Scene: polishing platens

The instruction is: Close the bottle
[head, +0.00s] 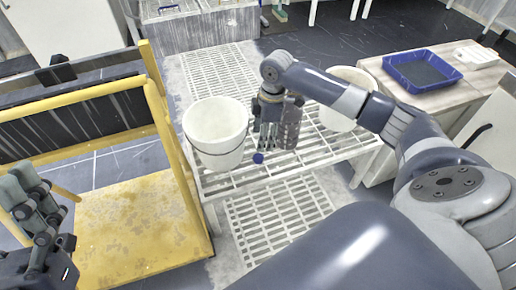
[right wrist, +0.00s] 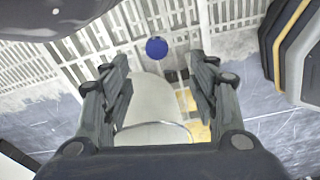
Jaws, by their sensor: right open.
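A small blue cap (head: 258,158) shows just below my right gripper (head: 267,138) near the front of the slatted white table (head: 235,183). The blue cap (right wrist: 156,47) also shows in the right wrist view, beyond the tips of my right gripper (right wrist: 159,62). That gripper points down, open, with nothing between its fingers. A grey see-through bottle (head: 290,130) stands just right of the gripper, partly covered by it. I cannot make out its mouth. My left gripper (head: 45,215) hangs at the lower left, away from the table; its opening is unclear.
A white bucket (head: 215,130) stands left of my right gripper; another bucket (head: 345,80) is partly behind my right arm. A blue tray (head: 422,70) lies on a wooden-topped bench at right. A yellow frame (head: 150,215) fills the left.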

